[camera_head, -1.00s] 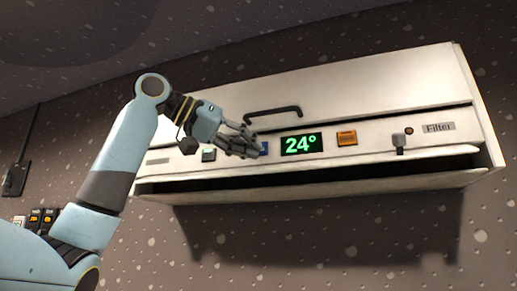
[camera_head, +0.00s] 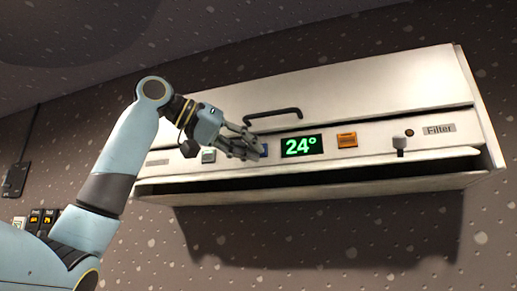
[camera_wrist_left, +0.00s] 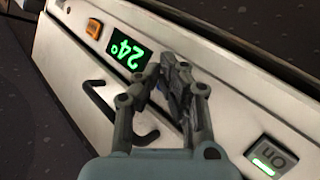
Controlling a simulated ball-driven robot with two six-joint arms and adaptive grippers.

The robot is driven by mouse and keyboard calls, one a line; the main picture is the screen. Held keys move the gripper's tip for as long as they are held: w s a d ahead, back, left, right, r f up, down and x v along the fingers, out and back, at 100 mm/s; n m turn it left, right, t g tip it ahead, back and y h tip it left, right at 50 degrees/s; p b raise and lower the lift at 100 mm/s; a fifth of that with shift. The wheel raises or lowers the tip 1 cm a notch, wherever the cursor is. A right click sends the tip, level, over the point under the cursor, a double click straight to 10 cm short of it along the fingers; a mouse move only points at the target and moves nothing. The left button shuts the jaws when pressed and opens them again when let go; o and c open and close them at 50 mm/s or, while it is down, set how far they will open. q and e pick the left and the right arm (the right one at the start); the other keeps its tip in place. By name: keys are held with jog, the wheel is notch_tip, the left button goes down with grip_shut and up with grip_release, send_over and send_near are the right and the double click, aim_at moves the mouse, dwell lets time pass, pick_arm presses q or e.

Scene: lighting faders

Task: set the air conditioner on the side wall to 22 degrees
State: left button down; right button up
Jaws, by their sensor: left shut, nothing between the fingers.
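The white air conditioner (camera_head: 370,90) is on the dark speckled wall, and its green display (camera_head: 302,146) reads 24°. The display also shows in the left wrist view (camera_wrist_left: 126,48). A blue button (camera_head: 264,149) sits just left of the display, mostly hidden by my left gripper (camera_head: 256,153). An orange button (camera_head: 347,139) is right of the display. My left gripper is shut and empty, with its fingertips at the blue button; I cannot tell whether they touch it. My right gripper is not in view.
A green-lit on button (camera_wrist_left: 270,157) is left of the gripper on the panel. A black handle (camera_head: 273,112) sticks out above the controls. A small lever (camera_head: 399,144) and a Filter label (camera_head: 438,128) are at the right. Wall switches (camera_head: 42,220) are at lower left.

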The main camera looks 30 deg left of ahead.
pick_arm(q)
jog(key=shift+w+a+p, duration=0.15)
jog(key=shift+w+p, duration=0.2)
jog(key=shift+w, duration=0.15)
dwell(0.6)
jog(key=shift+s, duration=0.1)
jog(key=shift+s+d, duration=0.2)
jog(key=shift+s, duration=0.45)
jog(key=shift+s+d+b, duration=0.2)
jog(key=shift+s+b, duration=0.1)
jog(key=shift+s, duration=0.5)
jog(key=shift+s+d+b, duration=0.2)
jog(key=shift+s+b, duration=0.1)
jog(key=shift+s, duration=0.5)
jog(key=shift+s+d+b, duration=0.2)
jog(key=shift+s+b, duration=0.1)
jog(key=shift+s, duration=0.5)
jog(key=shift+r, duration=0.1)
